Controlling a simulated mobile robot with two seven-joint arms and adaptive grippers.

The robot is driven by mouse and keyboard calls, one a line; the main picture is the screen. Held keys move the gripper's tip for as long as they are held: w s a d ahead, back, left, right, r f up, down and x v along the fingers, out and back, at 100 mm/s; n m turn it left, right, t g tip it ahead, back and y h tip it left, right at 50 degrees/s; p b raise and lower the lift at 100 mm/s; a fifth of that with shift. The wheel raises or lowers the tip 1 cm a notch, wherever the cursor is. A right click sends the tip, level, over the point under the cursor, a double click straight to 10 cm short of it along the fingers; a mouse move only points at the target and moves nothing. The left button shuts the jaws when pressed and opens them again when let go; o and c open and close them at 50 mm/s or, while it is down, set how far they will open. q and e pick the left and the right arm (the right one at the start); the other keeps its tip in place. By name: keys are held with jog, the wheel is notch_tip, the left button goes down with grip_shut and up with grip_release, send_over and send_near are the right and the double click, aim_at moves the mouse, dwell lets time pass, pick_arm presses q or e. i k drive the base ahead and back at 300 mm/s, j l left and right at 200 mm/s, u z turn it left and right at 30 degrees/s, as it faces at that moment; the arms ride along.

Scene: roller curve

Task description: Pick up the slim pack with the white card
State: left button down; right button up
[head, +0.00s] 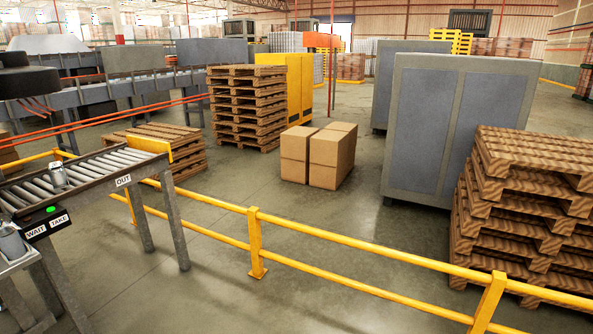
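No slim pack with a white card can be made out in the head view. A small grey item with a pale patch (57,174) stands on the roller conveyor (112,161) at the left; it is too small to tell what it is. Another grey, rounded item (11,243) sits at the left edge, partly cut off, beside the sign plate marked WAIT and TAKE (48,226). A green light (51,209) glows above that plate. Neither of my grippers is in view.
A yellow guard rail (330,268) crosses the foreground beyond the conveyor's legs. Behind it stand pallet stacks (247,110), cardboard boxes (318,156) and a large grey cabinet (450,130). Another pallet stack (525,210) is at the right. Open floor (240,195) lies between.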

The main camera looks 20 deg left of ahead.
aim_at(57, 173)
jog(key=i+j+u, duration=0.15)
jog(key=i+u, duration=0.6)
jog(key=i+l+u, duration=0.15)
jog(key=i+u, duration=0.25)
jog(key=i+j+u, duration=0.1)
jog(key=i+j, duration=0.15)
jog(key=i+j+u, duration=0.1)
jog(key=i+j, duration=0.15)
jog(key=i, duration=0.25)
jog(key=i+j+u, duration=0.15)
jog(key=i, duration=0.2)
jog(key=i+j+u, duration=0.2)
jog(key=j, duration=0.2)
jog(key=i+j+u, duration=0.1)
jog(key=j+u, duration=0.15)
jog(key=j, duration=0.2)
jog(key=i+j+u, duration=0.2)
jog(key=j, duration=0.15)
